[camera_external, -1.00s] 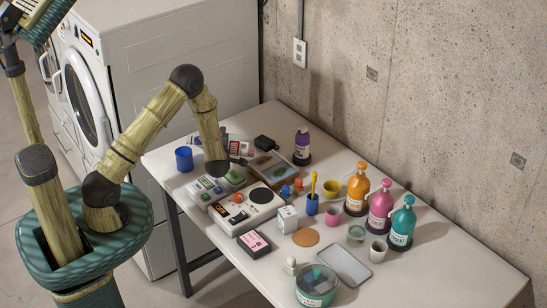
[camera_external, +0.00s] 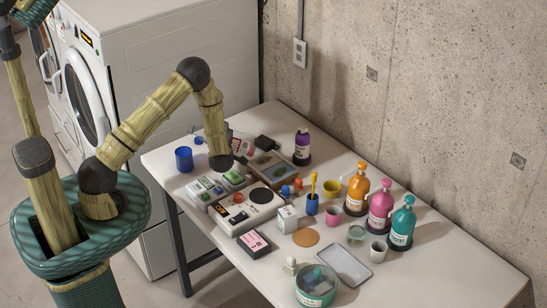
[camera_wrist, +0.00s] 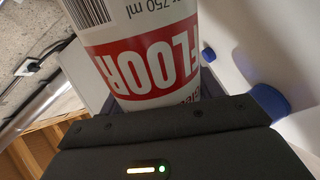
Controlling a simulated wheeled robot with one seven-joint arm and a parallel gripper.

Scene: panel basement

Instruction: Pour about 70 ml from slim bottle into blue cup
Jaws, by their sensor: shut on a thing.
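My gripper (camera_external: 221,160) is over the far left part of the table, mostly hidden behind my own wrist. It is shut on a white bottle with a red label reading "FLOOR" and "750 ml" (camera_wrist: 150,62), which fills the middle of the wrist view. Only parts of the bottle show there, and its neck is out of view. In the external view it is mostly hidden by my arm, so I cannot tell its tilt. The blue cup (camera_external: 184,159) stands on the table left of my gripper, apart from it. A blue round thing (camera_wrist: 270,100) shows at right in the wrist view.
A purple bottle (camera_external: 302,147) stands at the back. Orange (camera_external: 357,190), pink (camera_external: 380,208) and teal (camera_external: 402,228) pump bottles stand at right. A device with a dial (camera_external: 248,211) and small boxes crowd the middle.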

